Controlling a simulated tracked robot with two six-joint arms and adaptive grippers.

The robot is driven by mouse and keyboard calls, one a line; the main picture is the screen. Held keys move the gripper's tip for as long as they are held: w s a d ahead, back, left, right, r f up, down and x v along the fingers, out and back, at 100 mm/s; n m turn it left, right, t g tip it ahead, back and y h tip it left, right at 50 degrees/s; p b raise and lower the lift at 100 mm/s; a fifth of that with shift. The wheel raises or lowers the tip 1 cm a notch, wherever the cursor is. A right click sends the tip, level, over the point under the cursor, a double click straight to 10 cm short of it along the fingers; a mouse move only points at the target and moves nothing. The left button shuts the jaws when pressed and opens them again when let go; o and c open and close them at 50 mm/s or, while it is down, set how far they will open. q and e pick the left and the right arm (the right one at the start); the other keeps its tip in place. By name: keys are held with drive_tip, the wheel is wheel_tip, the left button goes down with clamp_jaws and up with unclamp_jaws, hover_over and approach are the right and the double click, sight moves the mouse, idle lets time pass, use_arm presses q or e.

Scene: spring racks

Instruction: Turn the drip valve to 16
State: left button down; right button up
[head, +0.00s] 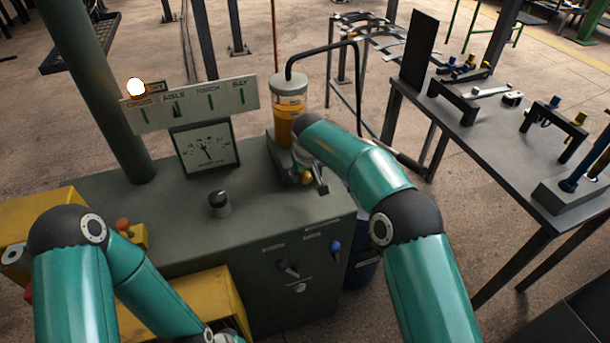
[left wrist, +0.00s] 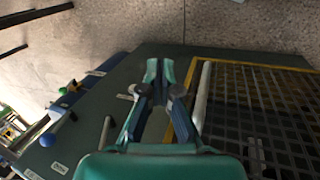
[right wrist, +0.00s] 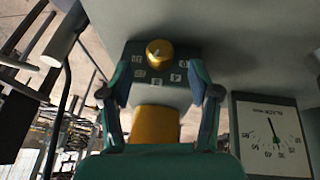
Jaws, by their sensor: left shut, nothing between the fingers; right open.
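The drip valve's brass knob (right wrist: 160,52) is in the right wrist view, on a dark plate (right wrist: 190,58) with several small pale number labels, too blurred to read surely. A light mark shows on the knob. In the head view the knob (head: 306,177) sits low at the foot of an amber oil reservoir (head: 288,108), partly behind my arm. My right gripper (right wrist: 159,70) is open, its fingers on either side of the knob's line of view; contact is not visible. My left gripper (left wrist: 160,68) is shut and empty, above the dark cabinet by a mesh panel.
A dial gauge (head: 206,150) and a label board (head: 190,104) stand behind the cabinet top (head: 160,213). A black knob (head: 219,203) stands on it. A blue-tipped lever (head: 335,246) is on the front. A table (head: 490,140) with fixtures stands at right.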

sight(307, 177)
drive_tip(key=shift+p+x, duration=0.45)
drive_tip(key=shift+x, duration=2.1)
